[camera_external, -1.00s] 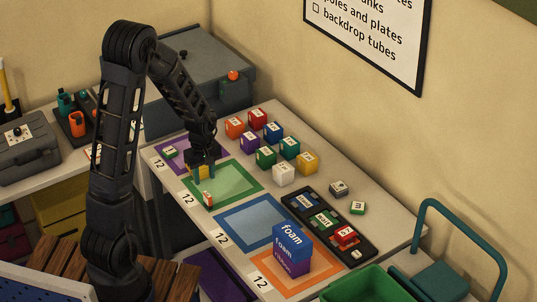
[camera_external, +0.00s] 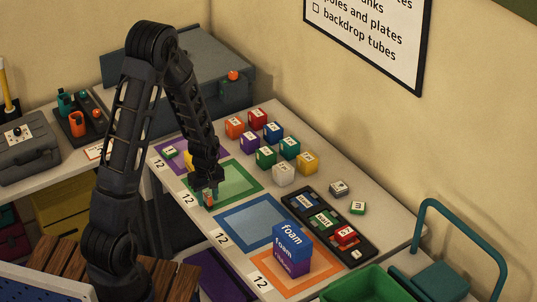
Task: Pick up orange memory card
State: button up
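A small orange card with a white label (camera_external: 208,200) stands at the front-left edge of the green-bordered mat (camera_external: 246,172). It is the only small orange card-like piece I can make out, and my gripper partly covers it. My gripper (camera_external: 205,193) points down right over it, with teal fingertips spaced apart at about its height. The fingers look open around the card. Whether they touch it is too small to tell.
A yellow block (camera_external: 188,160) stands just behind my gripper, and a small green card (camera_external: 171,152) lies on the purple mat. Several coloured cubes stand farther back. A black tray (camera_external: 350,236) and stacked foam blocks (camera_external: 291,240) are to the right.

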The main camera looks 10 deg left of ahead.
jog(key=shift+f, duration=0.75)
grip_shut()
jog(key=shift+r, duration=0.1)
